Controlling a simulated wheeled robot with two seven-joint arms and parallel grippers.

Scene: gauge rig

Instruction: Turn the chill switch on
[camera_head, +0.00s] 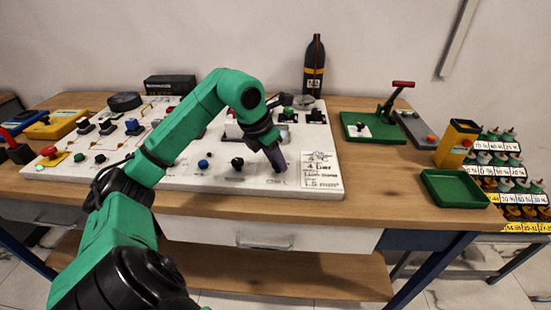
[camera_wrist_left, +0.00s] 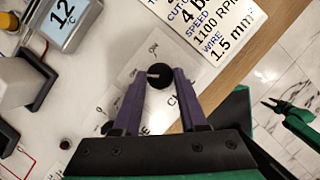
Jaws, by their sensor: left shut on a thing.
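The chill switch is a round black knob (camera_wrist_left: 160,75) with a white pointer line, on the white panel (camera_head: 215,180). In the left wrist view the pointer lies towards the left of the knob, and a small "ON" mark is above it. The label beside it is partly covered; "CH" can be read. My left gripper (camera_wrist_left: 161,78) is shut on the knob, one purple finger on each side. In the head view the left gripper (camera_head: 276,160) reaches down to the panel's front right part and hides most of the knob.
The green tray (camera_head: 456,188) and yellow box (camera_head: 457,144) stand farther right. Bare wood (camera_head: 385,190) lies between.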

